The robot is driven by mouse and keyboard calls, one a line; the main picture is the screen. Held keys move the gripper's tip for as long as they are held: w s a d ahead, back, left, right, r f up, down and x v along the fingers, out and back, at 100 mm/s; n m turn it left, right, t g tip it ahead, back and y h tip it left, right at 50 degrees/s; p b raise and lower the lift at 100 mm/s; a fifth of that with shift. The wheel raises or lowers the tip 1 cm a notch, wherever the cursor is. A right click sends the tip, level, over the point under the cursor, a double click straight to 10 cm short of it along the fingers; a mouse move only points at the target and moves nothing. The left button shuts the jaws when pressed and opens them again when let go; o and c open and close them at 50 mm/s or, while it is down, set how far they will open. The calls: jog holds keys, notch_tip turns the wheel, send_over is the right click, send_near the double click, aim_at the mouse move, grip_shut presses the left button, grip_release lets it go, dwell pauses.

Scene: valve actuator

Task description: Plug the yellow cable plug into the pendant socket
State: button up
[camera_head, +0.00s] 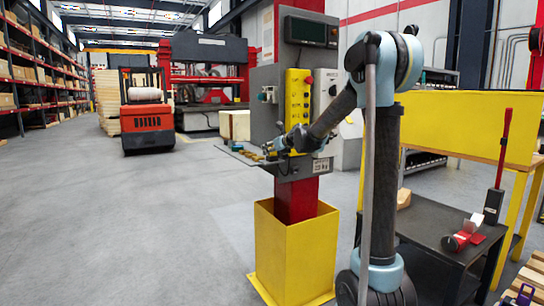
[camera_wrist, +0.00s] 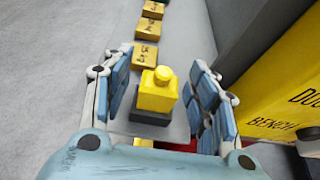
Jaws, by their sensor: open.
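A yellow block-shaped piece with a round knob (camera_wrist: 158,92), which looks like the yellow plug, sits on a dark base in the wrist view. My gripper (camera_wrist: 160,72) is open, its blue-padded fingers on either side of this piece with gaps showing. No cable is visible on it. In the head view my gripper (camera_head: 279,146) is at the small shelf low on the grey panel, and the plug cannot be made out there. A yellow pendant box (camera_head: 298,96) with a red button is mounted on the panel above my gripper. I cannot make out its socket.
Several yellow labelled blocks (camera_wrist: 145,57) stand in a row along the grey shelf (camera_wrist: 180,45). A yellow bench panel (camera_wrist: 285,100) is to the right. The panel's red post stands in a yellow guard (camera_head: 296,255).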

jog(key=shift+c, duration=0.3)
jog(key=c, duration=1.1)
